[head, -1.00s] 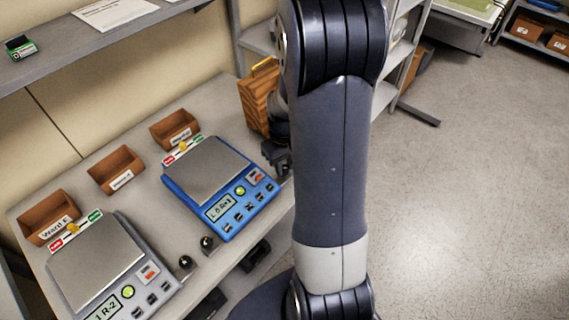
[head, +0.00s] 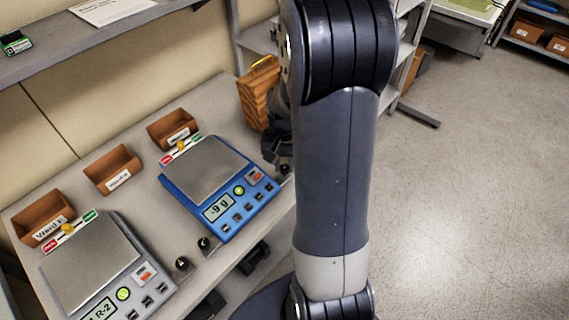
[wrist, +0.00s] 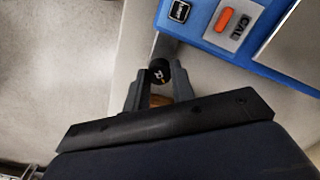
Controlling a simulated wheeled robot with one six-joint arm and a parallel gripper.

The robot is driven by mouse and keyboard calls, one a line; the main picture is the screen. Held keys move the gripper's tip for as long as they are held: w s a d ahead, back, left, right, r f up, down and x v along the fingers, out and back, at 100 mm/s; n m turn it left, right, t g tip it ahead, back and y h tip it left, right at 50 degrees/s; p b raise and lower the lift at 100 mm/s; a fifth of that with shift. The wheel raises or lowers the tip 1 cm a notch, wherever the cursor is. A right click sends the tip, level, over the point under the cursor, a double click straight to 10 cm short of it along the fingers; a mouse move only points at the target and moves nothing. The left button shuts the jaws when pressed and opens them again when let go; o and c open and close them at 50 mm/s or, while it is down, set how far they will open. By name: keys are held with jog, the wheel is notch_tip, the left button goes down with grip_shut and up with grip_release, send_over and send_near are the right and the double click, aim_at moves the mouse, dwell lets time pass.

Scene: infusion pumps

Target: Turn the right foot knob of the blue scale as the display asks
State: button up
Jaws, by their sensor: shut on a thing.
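The blue scale (head: 218,188) stands on the bench with a bare grey pan. Its display (head: 217,208) appears to read "-9 g", and a round green level (head: 239,190) sits beside it. The right foot knob (head: 285,168) is a small black knob by the scale's right front corner. In the wrist view the knob (wrist: 159,71) sits between the fingertips of my gripper (wrist: 157,80), which is shut on it. In the head view my gripper (head: 274,150) is partly hidden by my arm. The wrist view shows the scale's orange CAL key (wrist: 224,19).
A grey scale (head: 90,262) reading "R-2" stands at the left. Two black knobs, one (head: 204,243) near the blue scale and one (head: 182,263) near the grey scale, line the bench front. Brown bins (head: 112,170) stand behind; a wooden box (head: 259,95) stands behind my gripper.

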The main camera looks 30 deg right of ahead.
aim_at(285, 167)
jog(key=shift+m, duration=0.4)
jog(key=o, duration=1)
notch_tip(285, 167, up, 11)
jog(key=shift+f, duration=0.2)
notch_tip(285, 167, down, 11)
jog(key=shift+r, duration=0.2)
dwell(0.5)
